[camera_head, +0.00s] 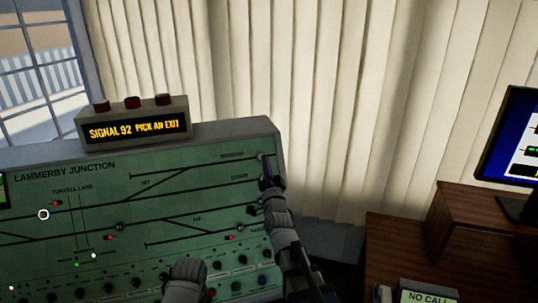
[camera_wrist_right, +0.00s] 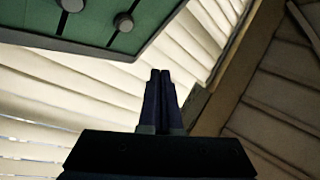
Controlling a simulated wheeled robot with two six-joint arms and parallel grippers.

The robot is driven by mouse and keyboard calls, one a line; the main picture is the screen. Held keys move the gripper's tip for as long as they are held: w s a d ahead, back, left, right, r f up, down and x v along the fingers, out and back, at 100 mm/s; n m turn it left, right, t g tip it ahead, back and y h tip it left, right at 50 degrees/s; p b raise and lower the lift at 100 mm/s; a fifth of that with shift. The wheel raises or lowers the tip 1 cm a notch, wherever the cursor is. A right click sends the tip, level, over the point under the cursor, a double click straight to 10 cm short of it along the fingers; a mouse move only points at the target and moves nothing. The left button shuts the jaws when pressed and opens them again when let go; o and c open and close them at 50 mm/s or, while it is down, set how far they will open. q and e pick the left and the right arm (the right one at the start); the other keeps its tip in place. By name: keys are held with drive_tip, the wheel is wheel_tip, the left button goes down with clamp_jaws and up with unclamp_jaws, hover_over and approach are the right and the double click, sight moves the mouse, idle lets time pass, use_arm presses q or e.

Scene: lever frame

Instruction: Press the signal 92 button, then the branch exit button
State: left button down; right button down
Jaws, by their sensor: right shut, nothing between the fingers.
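The green control panel (camera_head: 130,185), headed LAMMERBY JUNCTION, carries track lines, small lamps and buttons. Its display box (camera_head: 137,128) reads "SIGNAL 92 PICK AN EXIT" in amber. A white-ringed button (camera_head: 43,214) glows at the panel's left; its label is too small to read. My right gripper (camera_head: 263,166) is shut and empty, at the panel's upper right beside the ends of the upper tracks. It hides part of the panel there, and contact cannot be told. Its closed fingers show in the wrist view (camera_wrist_right: 160,78), with two round dark buttons (camera_wrist_right: 124,22) at the panel's edge beyond. My left gripper is not seen.
Several knobs (camera_head: 107,287) line the panel's lower edge. Red buttons (camera_head: 132,102) top the display box. A wooden desk (camera_head: 395,240) with a monitor (camera_head: 512,140) and a "NO CALL" device (camera_head: 427,297) stands right. Blinds (camera_head: 350,90) hang behind.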

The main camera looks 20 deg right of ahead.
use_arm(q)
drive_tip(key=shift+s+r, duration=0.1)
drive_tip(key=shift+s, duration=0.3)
use_arm(e)
drive_tip(key=shift+d+r+h, duration=0.4)
drive_tip(key=shift+d, duration=0.1)
drive_tip(key=shift+f, duration=0.1)
